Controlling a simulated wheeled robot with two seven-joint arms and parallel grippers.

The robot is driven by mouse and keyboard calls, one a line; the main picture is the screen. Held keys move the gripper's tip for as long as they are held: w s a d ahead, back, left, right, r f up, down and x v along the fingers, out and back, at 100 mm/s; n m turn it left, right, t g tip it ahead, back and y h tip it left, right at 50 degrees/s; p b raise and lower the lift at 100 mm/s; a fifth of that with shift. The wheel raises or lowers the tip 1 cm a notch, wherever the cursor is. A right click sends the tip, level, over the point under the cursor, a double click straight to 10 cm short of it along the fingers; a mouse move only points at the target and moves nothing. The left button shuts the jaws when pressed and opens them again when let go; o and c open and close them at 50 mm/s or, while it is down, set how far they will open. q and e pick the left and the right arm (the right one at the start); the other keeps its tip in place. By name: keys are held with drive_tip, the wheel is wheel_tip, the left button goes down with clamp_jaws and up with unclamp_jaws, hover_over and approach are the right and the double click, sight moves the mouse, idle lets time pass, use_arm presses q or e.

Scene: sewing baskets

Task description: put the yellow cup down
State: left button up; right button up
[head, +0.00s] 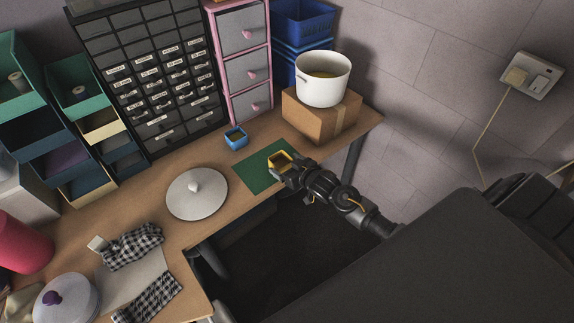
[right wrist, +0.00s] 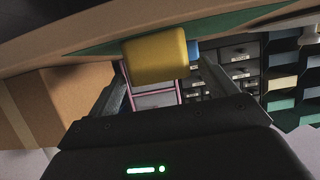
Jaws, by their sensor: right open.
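The yellow cup (head: 279,156) stands upright on the green mat (head: 254,180) near the table's front edge. My right gripper (head: 281,170) reaches it from the front right, and its jaws are open. In the right wrist view, which is turned over, the yellow cup (right wrist: 155,56) lies at the mouth of the open fingers, one on each side. I cannot tell whether a finger touches it. The gripper hides part of the cup in the head view. My left gripper is not in view.
A blue cup (head: 236,138) stands behind the mat. A white pot (head: 323,79) sits on a cardboard box (head: 321,114) to the right. A round pale lid (head: 197,194) lies left of the mat. Drawer cabinets (head: 160,85) line the back.

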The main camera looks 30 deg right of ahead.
drive_tip(key=shift+r, duration=0.2)
drive_tip(key=v, duration=1.2)
drive_tip(key=shift+f, duration=0.1)
